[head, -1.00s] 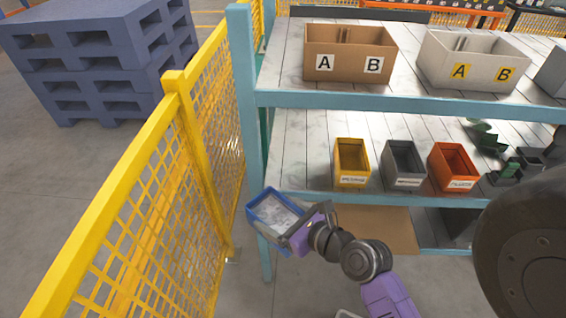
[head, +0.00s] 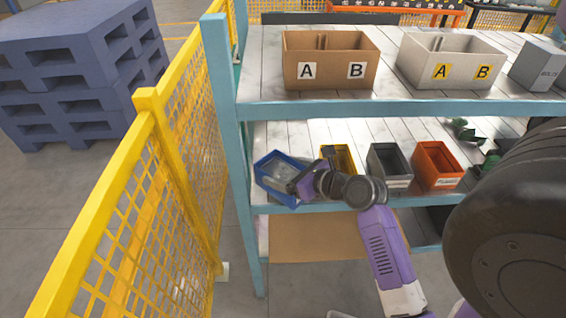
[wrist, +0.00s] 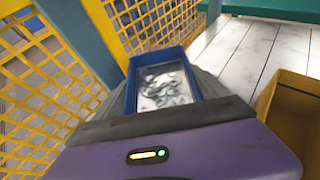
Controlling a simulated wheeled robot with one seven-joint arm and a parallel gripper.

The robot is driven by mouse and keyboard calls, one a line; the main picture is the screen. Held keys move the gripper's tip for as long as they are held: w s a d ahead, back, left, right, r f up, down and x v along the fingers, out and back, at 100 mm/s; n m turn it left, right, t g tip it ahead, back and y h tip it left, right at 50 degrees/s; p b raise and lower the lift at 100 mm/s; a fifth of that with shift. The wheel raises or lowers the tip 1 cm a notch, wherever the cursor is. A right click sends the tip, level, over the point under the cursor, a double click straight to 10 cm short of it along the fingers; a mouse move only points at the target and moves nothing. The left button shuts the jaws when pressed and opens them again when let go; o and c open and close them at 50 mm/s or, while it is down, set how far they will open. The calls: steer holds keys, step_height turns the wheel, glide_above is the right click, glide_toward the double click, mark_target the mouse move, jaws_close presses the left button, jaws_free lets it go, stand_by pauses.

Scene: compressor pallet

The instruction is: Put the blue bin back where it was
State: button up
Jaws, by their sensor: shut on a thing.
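The blue bin (head: 281,169) is at the left end of the middle shelf (head: 420,206), left of the yellow bin (head: 338,157). It is tilted in the head view and holds small grey parts. My gripper (head: 298,184) is shut on the blue bin at its near right side. In the wrist view the blue bin (wrist: 163,86) is straight ahead of my gripper (wrist: 160,118), with the yellow bin (wrist: 292,110) to the right. I cannot tell whether the blue bin touches the shelf.
A grey bin (head: 389,163) and an orange bin (head: 437,163) stand right of the yellow bin. A blue shelf post (head: 231,140) and yellow mesh fence (head: 150,190) are close on the left. The upper shelf with a brown A/B box (head: 330,58) is overhead.

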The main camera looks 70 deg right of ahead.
mark_target(283, 164)
steer(key=d, duration=0.2)
steer(key=w+d, duration=0.1)
steer(key=d, duration=0.1)
steer(key=w+d, duration=0.1)
steer(key=d, duration=0.1)
steer(key=shift+w+r, duration=0.15)
steer(key=shift+w, duration=0.1)
step_height(283, 164, down, 4)
steer(key=shift+r, duration=0.15)
steer(key=o, duration=2)
